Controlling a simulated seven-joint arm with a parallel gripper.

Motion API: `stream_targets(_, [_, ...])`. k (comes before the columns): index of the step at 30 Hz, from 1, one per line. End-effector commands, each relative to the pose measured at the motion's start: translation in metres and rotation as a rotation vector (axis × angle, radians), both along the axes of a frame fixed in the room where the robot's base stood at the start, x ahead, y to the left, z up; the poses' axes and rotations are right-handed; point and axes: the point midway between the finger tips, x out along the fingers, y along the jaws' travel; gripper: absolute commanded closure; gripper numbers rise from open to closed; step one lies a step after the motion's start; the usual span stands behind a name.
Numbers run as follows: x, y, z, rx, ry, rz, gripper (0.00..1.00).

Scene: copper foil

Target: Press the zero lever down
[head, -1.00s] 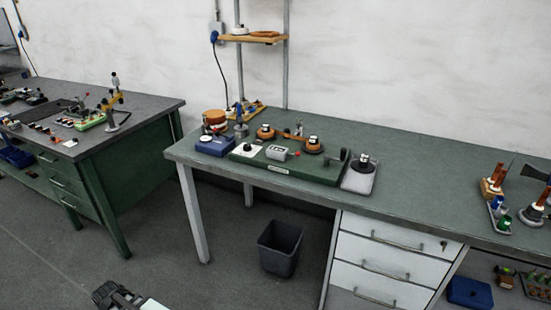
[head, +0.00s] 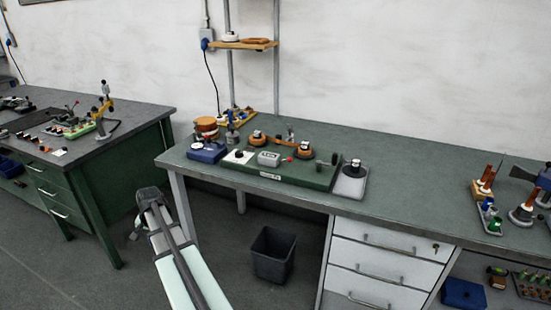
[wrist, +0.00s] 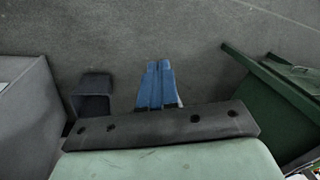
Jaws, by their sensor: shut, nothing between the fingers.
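A long green winding device (head: 285,175) lies on the right bench. On it sits a small grey counter box (head: 269,158) with a red knob (head: 290,159) at its right side, which looks like the zero lever; it is too small to tell its position. My gripper shows in the wrist view (wrist: 159,68) as two blue fingers shut together, empty, over the grey floor. In the head view my arm rises at the lower left, its end in front of the bench's left end, well away from the device. The fingers are not clear there.
The right bench (head: 400,190) carries a blue box (head: 207,152) left of the device and a grey scale-like plate (head: 351,184) right of it. A dark bin (head: 273,253) stands on the floor below. A second bench (head: 120,118) stands left.

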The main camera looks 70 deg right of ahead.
Motion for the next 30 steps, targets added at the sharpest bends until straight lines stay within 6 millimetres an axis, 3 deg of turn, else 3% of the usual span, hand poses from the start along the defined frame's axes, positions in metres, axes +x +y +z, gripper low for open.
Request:
stream_targets(1, [0.0, -0.021, 0.009, 0.005, -0.009, -0.049, 1.0])
stream_targets(14, [-0.039, -0.161, 0.079, 0.059, -0.078, -0.442, 1.0])
stream_targets(20, [-0.07, -0.223, 0.115, 0.087, -0.113, -0.622, 1.0])
stream_targets(30, [-0.14, -0.321, 0.179, 0.13, -0.178, -0.917, 1.0])
